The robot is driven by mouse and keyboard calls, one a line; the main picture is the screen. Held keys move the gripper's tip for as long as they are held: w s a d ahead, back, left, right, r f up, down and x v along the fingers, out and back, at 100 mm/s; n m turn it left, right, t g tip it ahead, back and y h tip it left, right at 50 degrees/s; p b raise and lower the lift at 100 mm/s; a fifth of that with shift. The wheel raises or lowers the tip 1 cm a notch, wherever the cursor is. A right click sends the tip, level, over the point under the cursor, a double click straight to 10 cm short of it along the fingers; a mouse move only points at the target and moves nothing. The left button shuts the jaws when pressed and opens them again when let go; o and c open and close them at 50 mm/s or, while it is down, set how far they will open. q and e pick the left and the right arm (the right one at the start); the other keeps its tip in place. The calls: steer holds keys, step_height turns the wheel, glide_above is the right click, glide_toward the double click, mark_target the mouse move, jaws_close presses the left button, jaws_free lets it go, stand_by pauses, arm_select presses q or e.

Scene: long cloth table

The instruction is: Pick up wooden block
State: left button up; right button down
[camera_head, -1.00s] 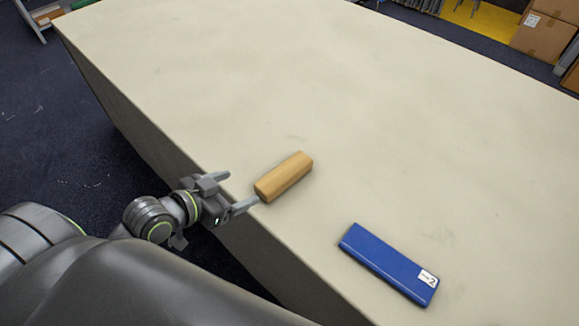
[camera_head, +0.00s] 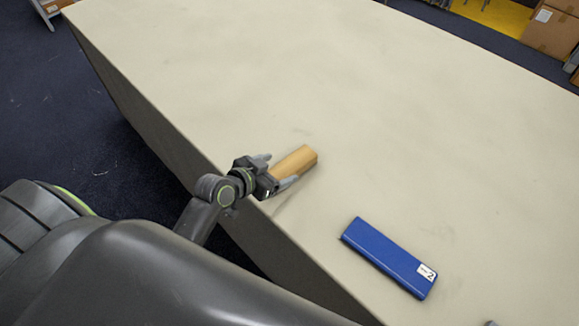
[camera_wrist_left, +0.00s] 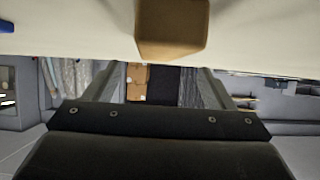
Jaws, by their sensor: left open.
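The wooden block (camera_head: 298,159) is a tan oblong lying on the pale table, close to its near edge. My left gripper (camera_head: 275,171) is open at the block's near end, with one finger on each side of that end in the head view. The gripper covers the block's near end there. In the left wrist view, the block (camera_wrist_left: 172,28) shows end-on at the top, in line with the gap between the open fingers (camera_wrist_left: 160,75). I cannot tell whether the fingers touch it. My right gripper is not seen.
A blue box (camera_head: 388,258) with a white label lies on the table (camera_head: 430,130) to the right of the block. The table beyond the block is clear. Cardboard boxes (camera_head: 548,32) stand on the floor past the far edge. A small grey tip at the bottom right is unclear.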

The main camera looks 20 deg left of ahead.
mark_target(289, 165)
arm_select(q)
steer(key=shift+p+x, duration=0.55)
steer(key=shift+x, duration=1.6)
steer(key=shift+s+f, duration=0.1)
steer(key=c, duration=1.3)
